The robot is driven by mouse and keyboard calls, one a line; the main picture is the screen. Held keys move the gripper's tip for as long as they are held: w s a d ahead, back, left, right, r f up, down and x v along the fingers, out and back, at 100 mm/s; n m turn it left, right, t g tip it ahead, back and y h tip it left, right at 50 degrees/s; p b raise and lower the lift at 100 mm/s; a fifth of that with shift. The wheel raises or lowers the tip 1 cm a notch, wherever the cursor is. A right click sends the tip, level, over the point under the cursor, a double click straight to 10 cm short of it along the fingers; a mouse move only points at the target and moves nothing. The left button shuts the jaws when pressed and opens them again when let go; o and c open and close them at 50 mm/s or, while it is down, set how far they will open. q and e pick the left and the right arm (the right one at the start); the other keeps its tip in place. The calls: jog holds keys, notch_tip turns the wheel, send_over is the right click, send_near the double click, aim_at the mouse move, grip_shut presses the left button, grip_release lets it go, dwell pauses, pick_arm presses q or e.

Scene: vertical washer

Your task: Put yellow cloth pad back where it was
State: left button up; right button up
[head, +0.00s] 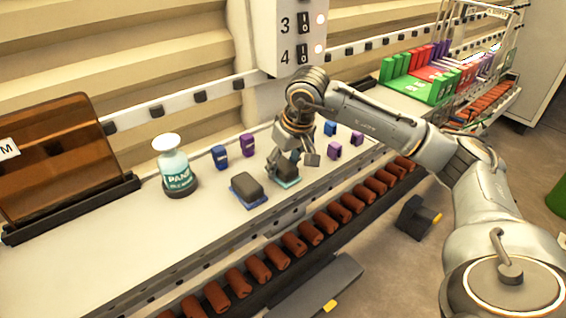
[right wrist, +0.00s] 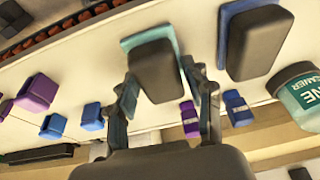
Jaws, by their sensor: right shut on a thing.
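No yellow cloth pad can be made out in either view. My right gripper (head: 290,160) is low over the white counter, around a dark grey block on a teal base (head: 288,181). In the right wrist view the fingers (right wrist: 160,82) are on either side of this dark block (right wrist: 160,70), and the gripper is shut on it. The teal base seems to be on or just above the counter; I cannot tell which. A similar dark block (head: 246,187) on a blue base lies just left of it, apart from the gripper. My left gripper is not in view.
A white-capped bottle (head: 174,165) and a brown tinted lid (head: 58,150) stand to the left. Small blue and purple holders (head: 249,145) stand behind and right of the gripper. Brown rollers (head: 295,243) line the counter's front. The counter's left front is clear.

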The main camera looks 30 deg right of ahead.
jog(key=o, duration=1.2)
jog(key=shift+r, duration=0.15)
jog(key=shift+s+r, duration=0.1)
jog(key=shift+r, duration=0.25)
jog(key=b+v, duration=0.2)
jog(key=v, duration=0.9)
jog(key=shift+b, duration=0.3)
